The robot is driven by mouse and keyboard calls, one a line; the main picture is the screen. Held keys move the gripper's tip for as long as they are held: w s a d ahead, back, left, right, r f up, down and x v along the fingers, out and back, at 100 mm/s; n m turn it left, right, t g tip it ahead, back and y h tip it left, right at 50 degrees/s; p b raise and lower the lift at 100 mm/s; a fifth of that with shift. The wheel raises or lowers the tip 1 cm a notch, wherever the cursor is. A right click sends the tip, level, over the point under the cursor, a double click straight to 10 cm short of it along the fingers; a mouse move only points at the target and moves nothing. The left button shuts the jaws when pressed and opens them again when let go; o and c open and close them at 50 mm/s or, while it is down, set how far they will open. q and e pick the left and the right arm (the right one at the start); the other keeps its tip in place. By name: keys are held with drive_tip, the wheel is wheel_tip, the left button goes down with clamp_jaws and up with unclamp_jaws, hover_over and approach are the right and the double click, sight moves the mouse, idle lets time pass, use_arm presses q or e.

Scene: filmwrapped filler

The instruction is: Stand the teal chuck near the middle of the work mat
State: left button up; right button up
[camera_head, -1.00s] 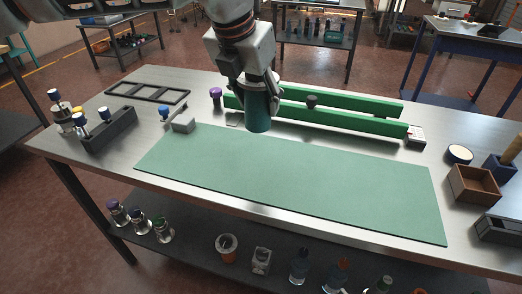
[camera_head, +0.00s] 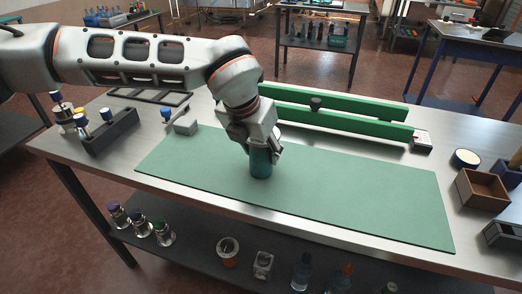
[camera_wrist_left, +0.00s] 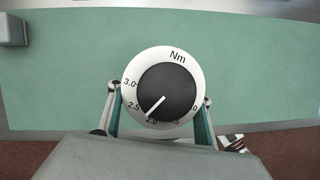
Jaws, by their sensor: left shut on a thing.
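The teal chuck (camera_head: 261,164) is upright over the middle part of the green work mat (camera_head: 340,195), left of its centre. I cannot tell whether its base touches the mat. My left gripper (camera_head: 264,150) is shut on the chuck from above. In the left wrist view the chuck's top (camera_wrist_left: 166,88) is a white dial ring with a black knob, marked Nm, between my left fingers (camera_wrist_left: 158,115). The chuck's sides are mostly hidden there. My right gripper is not in view.
Green rails (camera_head: 345,122) run behind the mat. A grey block (camera_head: 185,127) stands at the mat's back left, near a dark rack (camera_head: 110,134). A wooden box (camera_head: 482,189) stands at the right. The mat around the chuck is clear.

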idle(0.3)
use_arm(q)
drive_tip(key=o, duration=1.9)
drive_tip(key=shift+r, duration=0.3)
drive_tip(key=p+v, duration=0.1)
drive_tip(key=v, duration=1)
drive_tip(key=shift+s+r, duration=0.2)
drive_tip(key=shift+s, duration=0.05)
